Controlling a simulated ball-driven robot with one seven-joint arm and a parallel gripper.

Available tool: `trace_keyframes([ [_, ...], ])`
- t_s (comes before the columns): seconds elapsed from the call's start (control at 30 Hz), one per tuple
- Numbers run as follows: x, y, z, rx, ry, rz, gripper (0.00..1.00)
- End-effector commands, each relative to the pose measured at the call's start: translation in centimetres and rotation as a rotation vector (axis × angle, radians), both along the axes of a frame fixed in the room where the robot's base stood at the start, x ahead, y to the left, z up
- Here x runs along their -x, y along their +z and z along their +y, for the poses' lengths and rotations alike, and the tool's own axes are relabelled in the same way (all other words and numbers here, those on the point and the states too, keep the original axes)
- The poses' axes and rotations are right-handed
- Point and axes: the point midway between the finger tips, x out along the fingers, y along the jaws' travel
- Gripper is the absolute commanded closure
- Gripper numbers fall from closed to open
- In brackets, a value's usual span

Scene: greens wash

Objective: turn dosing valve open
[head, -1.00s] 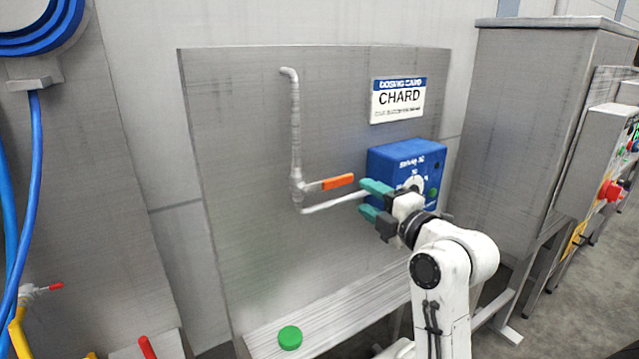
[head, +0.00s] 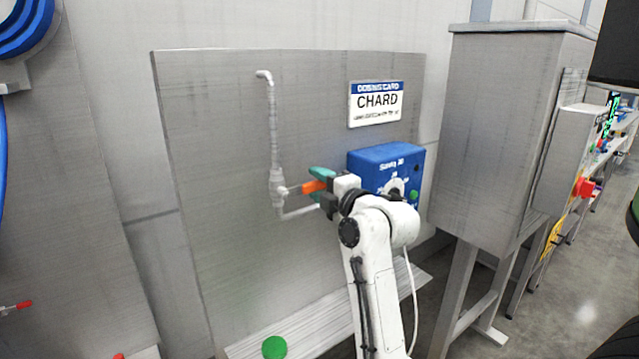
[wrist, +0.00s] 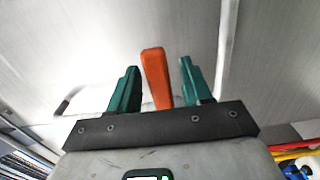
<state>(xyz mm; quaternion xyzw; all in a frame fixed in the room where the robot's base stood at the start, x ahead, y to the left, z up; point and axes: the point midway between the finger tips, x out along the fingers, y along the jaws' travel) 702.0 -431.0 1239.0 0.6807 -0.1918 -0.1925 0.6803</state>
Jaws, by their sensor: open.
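The dosing valve (head: 278,188) sits on a thin grey pipe in front of the steel panel. Its orange handle (head: 314,186) points sideways to the right, roughly level. My gripper (head: 321,186) is at the handle's outer end, with teal fingers. In the wrist view the orange handle (wrist: 156,77) stands between the two open fingers (wrist: 155,88), with gaps on both sides, a little closer to the left finger. The fingers do not appear to touch it. The gripper and wrist hide part of the handle's end in the head view.
A blue dosing box (head: 386,168) with a dial is just right of my gripper. A CHARD sign (head: 376,103) is above. A green disc (head: 274,347) lies on the ledge below. A steel cabinet (head: 500,120) stands to the right. The panel left of the pipe is clear.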

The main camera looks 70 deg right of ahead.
Motion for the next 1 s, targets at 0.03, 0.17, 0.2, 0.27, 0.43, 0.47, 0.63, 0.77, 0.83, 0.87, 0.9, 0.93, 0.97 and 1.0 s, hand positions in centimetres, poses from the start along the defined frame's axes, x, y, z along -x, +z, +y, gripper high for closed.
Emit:
trace_keyframes([
  [0.03, -0.1, 0.01, -0.04, 0.0, 0.0, 0.0, 0.51],
  [0.17, -0.1, -0.01, -0.04, 0.001, 0.0, -0.001, 0.51],
  [0.2, -0.1, -0.01, -0.04, 0.001, 0.0, -0.001, 0.51],
  [0.27, -0.09, 0.0, -0.03, 0.001, 0.0, -0.001, 0.52],
  [0.43, -0.08, 0.0, -0.02, 0.001, 0.0, -0.001, 0.68],
  [0.47, -0.08, 0.0, -0.02, 0.001, 0.0, -0.001, 0.71],
  [0.63, -0.07, -0.01, -0.02, 0.0, 0.0, 0.0, 0.87],
  [0.77, -0.07, -0.03, -0.02, 0.0, 0.0, 0.0, 1.0],
  [0.83, -0.06, -0.04, -0.03, 0.0, 0.0, 0.0, 1.0],
  [0.87, -0.06, -0.04, -0.03, 0.0, 0.0, 0.0, 1.0],
  [0.9, -0.06, -0.04, -0.03, 0.0, 0.0, 0.0, 1.0],
  [0.93, -0.06, -0.05, -0.03, 0.0, 0.0, 0.0, 1.0],
  [0.97, -0.06, -0.05, -0.03, 0.0, 0.0, 0.0, 1.0],
  [1.0, -0.06, -0.05, -0.03, -0.001, 0.0, 0.001, 1.0],
])
